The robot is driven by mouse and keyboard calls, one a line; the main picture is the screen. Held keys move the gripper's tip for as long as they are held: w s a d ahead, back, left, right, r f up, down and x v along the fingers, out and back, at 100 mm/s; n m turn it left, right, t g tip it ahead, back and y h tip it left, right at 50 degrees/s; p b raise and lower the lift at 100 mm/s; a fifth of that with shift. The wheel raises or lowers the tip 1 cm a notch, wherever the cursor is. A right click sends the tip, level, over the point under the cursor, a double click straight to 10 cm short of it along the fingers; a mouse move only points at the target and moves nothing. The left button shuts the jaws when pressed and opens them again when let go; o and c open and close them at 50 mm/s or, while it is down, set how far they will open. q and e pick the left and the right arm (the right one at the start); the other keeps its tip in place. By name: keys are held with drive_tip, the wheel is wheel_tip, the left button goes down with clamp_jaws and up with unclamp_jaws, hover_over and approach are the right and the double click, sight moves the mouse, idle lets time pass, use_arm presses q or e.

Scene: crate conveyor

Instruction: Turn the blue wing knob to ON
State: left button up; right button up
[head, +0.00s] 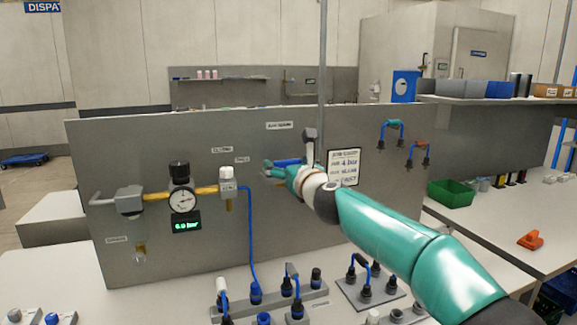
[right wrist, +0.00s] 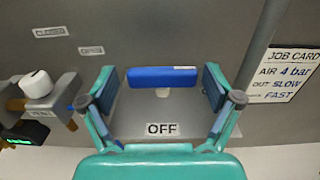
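The blue wing knob (right wrist: 162,77) is on the grey panel, its bar lying horizontal in the right wrist view. An OFF label (right wrist: 162,129) is below it. In the head view the knob (head: 288,162) is partly hidden by my right gripper (head: 271,171). In the right wrist view the gripper's two fingers are open, one on each side of the bar, with a visible gap at each end. Whether the fingers reach to the knob's depth is hard to tell. No ON label by the knob is visible. My left gripper is not in view.
A white knob (right wrist: 36,84) on a grey fitting is left of the gripper. A gauge (head: 183,200) and a 6.0 bar display (head: 187,225) are further left. A job card (head: 344,167) hangs right of the gripper. Hose fittings (head: 290,285) stand on the bench below.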

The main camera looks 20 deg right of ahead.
idle(0.4)
drive_tip(key=s, duration=1.2)
drive_tip(key=shift+d, duration=0.3)
